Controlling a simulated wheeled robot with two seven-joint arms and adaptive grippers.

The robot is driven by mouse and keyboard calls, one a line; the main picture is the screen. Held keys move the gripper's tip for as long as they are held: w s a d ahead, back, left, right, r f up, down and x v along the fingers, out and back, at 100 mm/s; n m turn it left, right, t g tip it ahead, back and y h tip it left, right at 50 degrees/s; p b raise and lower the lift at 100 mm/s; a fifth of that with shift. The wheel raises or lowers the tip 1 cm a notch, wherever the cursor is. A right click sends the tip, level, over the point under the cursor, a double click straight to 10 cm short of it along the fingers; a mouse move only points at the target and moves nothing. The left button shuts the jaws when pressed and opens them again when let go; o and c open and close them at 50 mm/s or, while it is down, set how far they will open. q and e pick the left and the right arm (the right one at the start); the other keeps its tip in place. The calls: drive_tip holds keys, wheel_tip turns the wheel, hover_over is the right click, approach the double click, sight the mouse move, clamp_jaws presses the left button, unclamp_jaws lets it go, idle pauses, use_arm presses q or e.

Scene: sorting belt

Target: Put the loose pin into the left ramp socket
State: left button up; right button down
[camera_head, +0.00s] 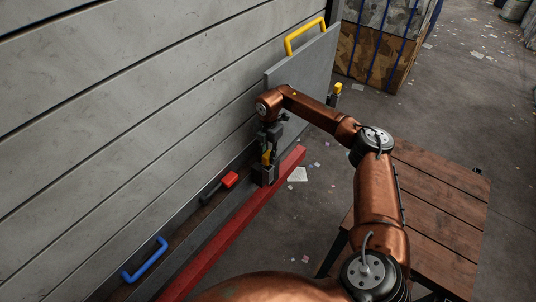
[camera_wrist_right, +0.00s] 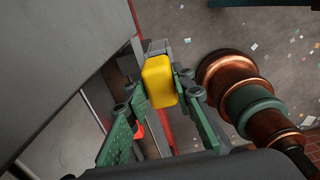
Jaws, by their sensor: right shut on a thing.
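My right gripper (camera_head: 267,150) points down at the near end of the grey ramp panel. It is shut on the loose pin, whose yellow head (camera_head: 266,157) shows between the fingers. In the right wrist view the yellow head (camera_wrist_right: 159,80) sits between the green finger pads (camera_wrist_right: 160,95). The left ramp socket, a dark grey block (camera_head: 266,175), is directly below the pin at the end of the red beam. The pin's shank is hidden, so I cannot tell whether it is inside the socket. My left gripper is out of view.
A grey ramp panel (camera_head: 300,70) with a yellow handle (camera_head: 304,36) stands against the plank wall. Another yellow-headed pin (camera_head: 338,87) stands farther right. A red-ended dark lever (camera_head: 228,180) and blue handle (camera_head: 145,260) lie left. A wooden table (camera_head: 440,205) is at right.

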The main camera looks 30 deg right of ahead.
drive_tip(key=shift+f+b, duration=0.45)
drive_tip(key=shift+f, duration=0.55)
drive_tip(key=c, duration=1.6)
unclamp_jaws()
drive_tip(key=shift+f, duration=0.1)
wheel_tip(320, 180, up, 12)
drive_tip(key=shift+r, duration=0.1)
